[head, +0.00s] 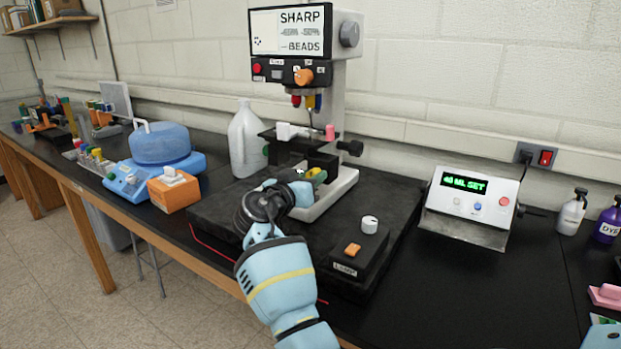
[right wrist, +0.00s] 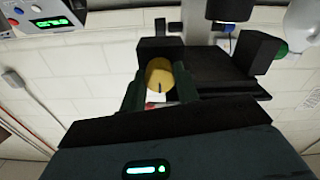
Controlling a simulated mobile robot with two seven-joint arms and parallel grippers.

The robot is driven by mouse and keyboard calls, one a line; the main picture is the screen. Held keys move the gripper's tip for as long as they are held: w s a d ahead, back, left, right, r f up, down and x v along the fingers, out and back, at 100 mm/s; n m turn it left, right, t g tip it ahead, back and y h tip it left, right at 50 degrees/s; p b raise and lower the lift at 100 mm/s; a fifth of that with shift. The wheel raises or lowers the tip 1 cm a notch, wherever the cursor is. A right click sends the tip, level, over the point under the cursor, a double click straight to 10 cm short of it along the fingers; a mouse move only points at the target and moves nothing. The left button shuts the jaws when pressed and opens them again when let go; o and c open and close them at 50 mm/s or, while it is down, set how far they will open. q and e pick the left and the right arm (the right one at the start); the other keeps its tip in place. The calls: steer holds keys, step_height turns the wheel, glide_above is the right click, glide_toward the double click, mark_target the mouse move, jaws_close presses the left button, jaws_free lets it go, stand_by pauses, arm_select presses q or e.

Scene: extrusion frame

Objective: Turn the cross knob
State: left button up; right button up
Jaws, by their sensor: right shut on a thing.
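A microscope-like bench machine (head: 345,85) stands on a black base, with a dark stage (head: 300,140) below its head. My right gripper (head: 308,178) reaches in from the front, just under the stage. In the right wrist view, the gripper's two dark fingers (right wrist: 160,88) are shut on a yellow, round-faced knob (right wrist: 159,76) with a dark mark on its face. In the head view the fingers mostly cover this knob, and its cross shape cannot be made out. A black side knob (head: 351,148) sits right of the stage.
A lamp box (head: 358,262) with a white dial stands right of my forearm. A control box with green display (head: 466,205) is farther right. A white jug (head: 247,140), an orange box (head: 174,190) and a blue-lidded device (head: 163,145) stand left.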

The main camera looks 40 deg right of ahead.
arm_select(q)
steer(key=shift+w+r, duration=0.1)
steer(key=shift+r, duration=0.05)
arm_select(e)
steer(key=shift+n, duration=0.3)
steer(key=n+p, duration=0.1)
steer(key=n, duration=0.2)
steer(key=shift+r+n, duration=0.1)
steer(key=shift+n, duration=0.3)
steer(key=n, duration=0.2)
steer(key=shift+n+p, duration=0.3)
steer(key=shift+p, duration=0.05)
steer(key=n+p, duration=0.2)
steer(key=n, duration=0.4)
steer(key=shift+n+p, duration=0.35)
steer(key=shift+n, duration=0.65)
arm_select(q)
steer(key=w+r+t, duration=0.1)
steer(key=w+r, duration=0.3)
steer(key=r, duration=0.1)
steer(key=shift+a+r, duration=0.35)
arm_select(e)
steer(key=shift+n, duration=0.5)
arm_select(q)
steer(key=shift+w+d+r, duration=0.15)
steer(key=shift+r, duration=0.05)
arm_select(e)
steer(key=o, duration=1)
steer(key=shift+f, duration=0.2)
steer(key=shift+c, duration=0.2)
